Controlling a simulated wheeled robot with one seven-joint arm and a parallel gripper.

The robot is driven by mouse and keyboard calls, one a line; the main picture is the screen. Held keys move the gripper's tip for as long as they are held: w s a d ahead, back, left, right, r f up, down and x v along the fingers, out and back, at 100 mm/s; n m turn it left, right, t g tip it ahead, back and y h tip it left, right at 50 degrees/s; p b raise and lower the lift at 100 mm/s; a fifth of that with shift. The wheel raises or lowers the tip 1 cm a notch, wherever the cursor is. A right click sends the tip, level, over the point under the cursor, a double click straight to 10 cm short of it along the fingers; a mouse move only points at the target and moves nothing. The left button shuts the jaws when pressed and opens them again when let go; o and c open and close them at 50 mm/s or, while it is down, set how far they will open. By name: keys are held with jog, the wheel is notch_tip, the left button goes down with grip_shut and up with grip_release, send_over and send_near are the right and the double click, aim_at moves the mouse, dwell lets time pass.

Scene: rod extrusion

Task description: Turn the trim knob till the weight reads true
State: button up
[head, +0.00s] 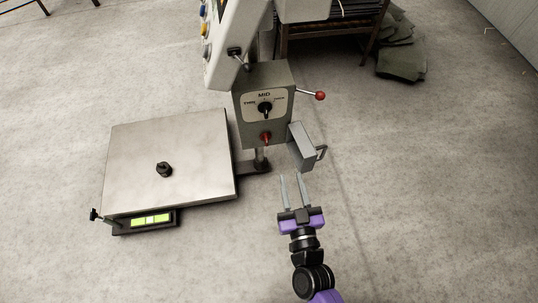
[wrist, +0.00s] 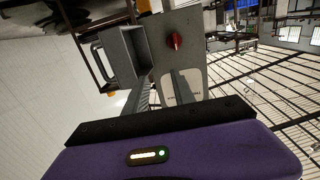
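A scale with a flat grey platform (head: 125,140) stands on the left in the head view. A small dark weight (head: 163,170) sits near the platform's middle. A lit green display (head: 150,219) is on the scale's front edge; its reading is too small to make out. A small black knob (head: 95,214), which looks like the trim knob, sticks out at the scale's front left corner. My gripper (head: 291,178) is to the right of the scale, well away from that knob. Its two fingers are apart with nothing between them, also in the wrist view (wrist: 161,88).
A grey control box (head: 283,80) has a MID dial (head: 265,108), a red knob (head: 266,138) and a red-ball lever (head: 320,95). A grey handled bin (head: 301,147) is just beyond my fingers. Floor in front of the scale is clear.

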jog(key=b, duration=0.2)
send_near(267, 143)
jog(key=b+x, duration=0.2)
jog(key=x, duration=0.6)
jog(key=shift+w+r, duration=0.1)
jog(key=shift+w, duration=0.1)
grip_shut()
